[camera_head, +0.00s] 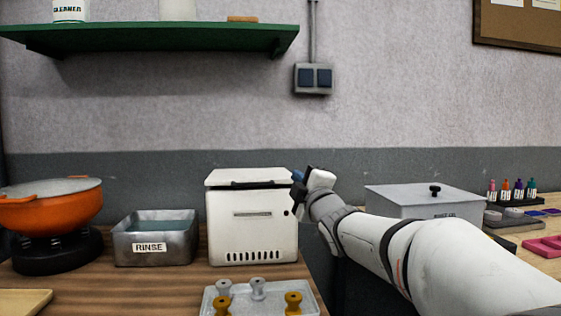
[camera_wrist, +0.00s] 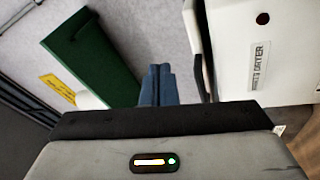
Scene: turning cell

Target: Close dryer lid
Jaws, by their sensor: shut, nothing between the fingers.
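The white dryer (camera_head: 252,228) stands on the wooden bench in the head view, with a slotted vent low on its front. Its lid (camera_head: 250,177) lies flat across the top, with a dark handle at the front edge; a thin gap cannot be ruled out. In the wrist view the dryer (camera_wrist: 240,60) fills the right side, its label and dark handle showing. My gripper (camera_head: 298,176) is at the dryer's upper right corner, close to the lid's right end. Its blue fingers (camera_wrist: 157,85) are together and empty in the wrist view. Whether they touch the lid is unclear.
A metal RINSE tub (camera_head: 155,252) and an orange pot (camera_head: 50,212) stand left of the dryer. A tray with several spools (camera_head: 258,292) lies in front. A grey lidded box (camera_head: 425,200) stands to the right. A green shelf (camera_head: 150,40) hangs above.

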